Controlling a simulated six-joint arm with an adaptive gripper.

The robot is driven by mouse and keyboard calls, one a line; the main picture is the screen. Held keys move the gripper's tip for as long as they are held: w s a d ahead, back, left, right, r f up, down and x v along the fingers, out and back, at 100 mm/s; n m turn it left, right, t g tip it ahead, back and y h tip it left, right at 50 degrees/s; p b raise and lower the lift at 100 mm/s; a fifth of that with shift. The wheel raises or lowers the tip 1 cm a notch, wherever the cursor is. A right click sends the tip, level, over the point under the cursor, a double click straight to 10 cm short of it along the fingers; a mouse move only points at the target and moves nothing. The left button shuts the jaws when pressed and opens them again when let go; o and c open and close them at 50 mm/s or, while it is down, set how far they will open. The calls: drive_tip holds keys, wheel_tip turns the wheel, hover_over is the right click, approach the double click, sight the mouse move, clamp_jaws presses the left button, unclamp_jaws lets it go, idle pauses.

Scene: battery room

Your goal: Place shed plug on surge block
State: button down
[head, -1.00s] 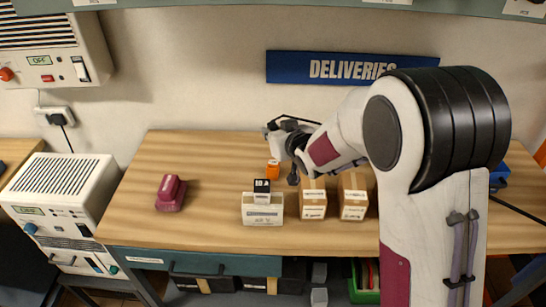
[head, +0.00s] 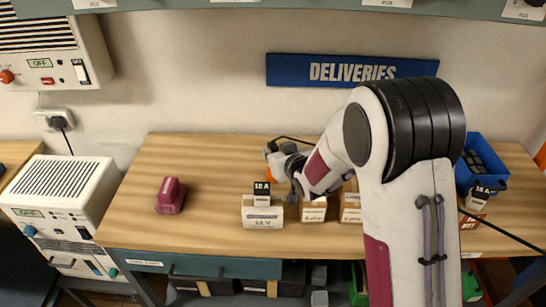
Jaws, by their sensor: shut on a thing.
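My gripper (head: 283,178) is over the middle of the bench, shut on a small orange piece (head: 271,176), most of which its fingers hide. I cannot tell whether this piece is lifted clear of the wood. I cannot tell by label which thing is the shed plug or the surge block. A white block (head: 263,217) marked 12 V stands just in front of the gripper, with a black-topped piece (head: 262,189) marked 18 A on or right behind it. A maroon block (head: 170,196) with a raised top stands apart at the left.
Two cardboard boxes (head: 313,211) stand right of the white block, partly behind my arm. A blue bin (head: 485,148) and another 18 A piece (head: 480,198) are at the right. A white power unit (head: 62,195) stands left of the bench (head: 215,165). The bench's left half is mostly clear.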

drive_tip(key=shift+f, duration=1.2)
drive_tip(key=shift+f, duration=0.15)
drive_tip(key=c, duration=2)
unclamp_jaws()
drive_tip(key=shift+o, duration=0.2)
drive_tip(key=shift+r, duration=0.2)
drive_tip(key=v, duration=1.2)
drive_tip(key=shift+f, duration=0.1)
